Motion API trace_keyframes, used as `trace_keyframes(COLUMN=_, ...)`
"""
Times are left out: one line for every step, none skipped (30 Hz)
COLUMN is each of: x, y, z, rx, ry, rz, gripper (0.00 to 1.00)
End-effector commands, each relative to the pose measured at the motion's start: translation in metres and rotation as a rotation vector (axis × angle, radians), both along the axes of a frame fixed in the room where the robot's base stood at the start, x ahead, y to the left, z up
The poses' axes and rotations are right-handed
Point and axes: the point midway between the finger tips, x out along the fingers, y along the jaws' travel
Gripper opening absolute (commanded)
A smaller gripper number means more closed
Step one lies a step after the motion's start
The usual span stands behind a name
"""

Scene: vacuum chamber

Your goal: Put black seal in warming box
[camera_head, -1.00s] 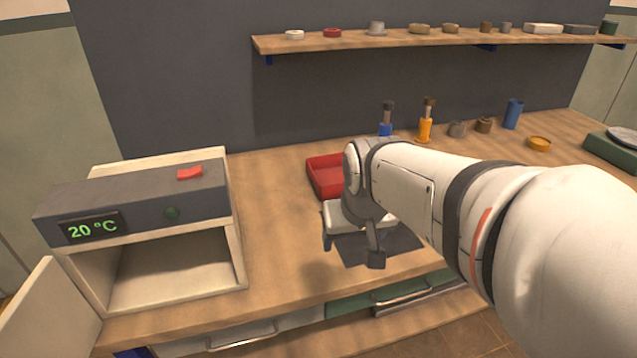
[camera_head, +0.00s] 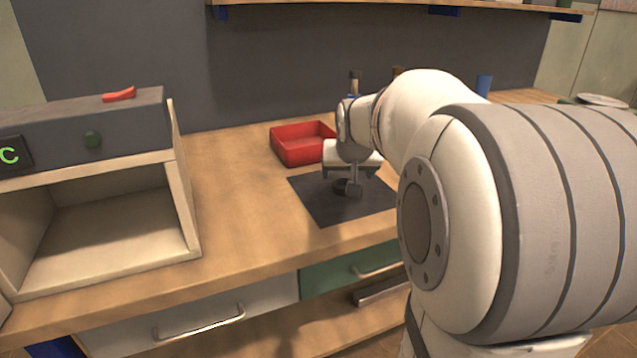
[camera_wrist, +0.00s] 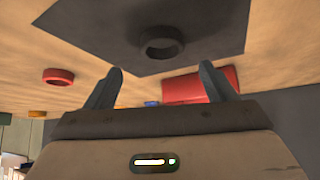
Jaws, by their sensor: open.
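The black seal (camera_wrist: 162,42) is a dark ring lying flat on a dark mat (camera_wrist: 215,20). In the head view the seal (camera_head: 341,187) shows partly, close beside my gripper's finger. My gripper (camera_head: 350,184) is over the mat, pointing down. In the wrist view my gripper's fingers (camera_wrist: 161,72) are spread with nothing between them, and the seal lies beyond the tips. The warming box (camera_head: 183,205) stands at the left of the bench. Its front is open and the visible inside is empty.
A red tray (camera_head: 290,158) sits behind the mat (camera_head: 312,203). A red ring (camera_wrist: 58,77) lies on the bench in the wrist view. A shelf (camera_head: 400,8) runs along the wall. The bench between box and mat is clear.

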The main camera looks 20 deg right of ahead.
Motion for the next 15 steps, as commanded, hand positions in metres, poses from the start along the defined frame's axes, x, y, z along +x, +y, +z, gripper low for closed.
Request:
trace_keyframes(x=0.002, y=-0.001, z=-0.005, rx=0.000, ry=0.001, rz=0.000, gripper=0.78)
trace_keyframes(x=0.003, y=-0.001, z=-0.006, rx=0.000, ry=0.001, rz=0.000, gripper=0.78)
trace_keyframes(x=0.004, y=-0.001, z=-0.010, rx=0.000, ry=0.001, rz=0.000, gripper=0.78)
trace_keyframes(x=0.006, y=-0.001, z=-0.014, rx=0.000, ry=0.001, rz=0.000, gripper=0.78)
trace_keyframes(x=0.008, y=-0.001, z=-0.018, rx=0.001, ry=0.002, rz=0.000, gripper=0.78)
trace_keyframes(x=0.011, y=-0.002, z=-0.024, rx=0.001, ry=0.002, rz=0.000, gripper=0.78)
trace_keyframes(x=0.013, y=-0.002, z=-0.028, rx=0.001, ry=0.002, rz=0.000, gripper=0.78)
trace_keyframes(x=0.016, y=-0.002, z=-0.033, rx=0.001, ry=0.002, rz=0.000, gripper=0.78)
trace_keyframes(x=0.020, y=-0.004, z=-0.037, rx=0.002, ry=0.003, rz=-0.001, gripper=0.78)
trace_keyframes(x=0.022, y=-0.005, z=-0.040, rx=0.002, ry=0.003, rz=-0.001, gripper=0.78)
trace_keyframes(x=0.024, y=-0.006, z=-0.042, rx=0.001, ry=0.001, rz=-0.001, gripper=0.78)
trace_keyframes(x=0.027, y=-0.006, z=-0.044, rx=0.001, ry=0.000, rz=-0.001, gripper=0.78)
trace_keyframes(x=0.028, y=-0.007, z=-0.045, rx=0.001, ry=0.000, rz=-0.001, gripper=0.78)
trace_keyframes(x=0.028, y=-0.007, z=-0.045, rx=0.001, ry=0.000, rz=-0.001, gripper=0.78)
trace_keyframes(x=0.029, y=-0.007, z=-0.045, rx=0.001, ry=0.000, rz=-0.001, gripper=0.78)
